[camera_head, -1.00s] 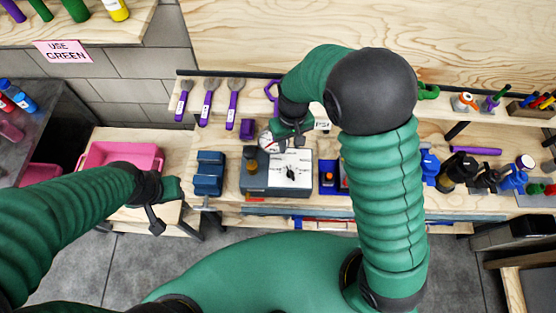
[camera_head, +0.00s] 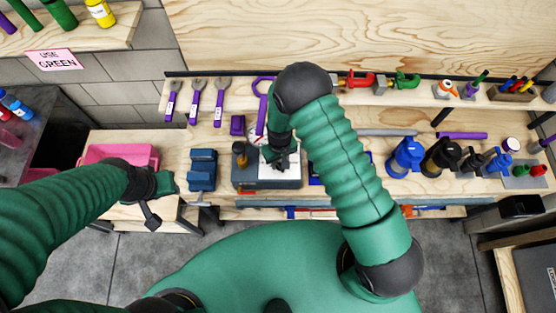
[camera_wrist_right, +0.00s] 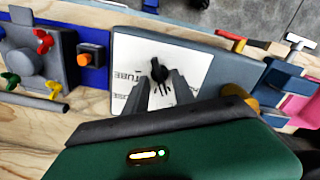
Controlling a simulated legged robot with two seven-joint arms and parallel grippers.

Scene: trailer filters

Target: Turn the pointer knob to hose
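The black pointer knob (camera_wrist_right: 159,72) sits on a white labelled panel (camera_wrist_right: 128,55) on top of a grey box (camera_head: 243,179) on the bench. Part of a label reading "TUBE" shows in the right wrist view. My right gripper (camera_head: 281,160) is over the panel and hides the knob in the head view. In the right wrist view its two fingers (camera_wrist_right: 162,82) are apart, with the knob near and between their tips; I cannot tell whether they touch it. My left gripper (camera_head: 160,198) is open and empty at the left, away from the box.
A blue vise (camera_head: 202,170) stands left of the box. An orange button (camera_wrist_right: 88,58) and a grey fixture with coloured knobs (camera_wrist_right: 35,60) are beside it. Wrenches (camera_head: 196,100) lie behind. A pink bin (camera_head: 120,153) is at the far left.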

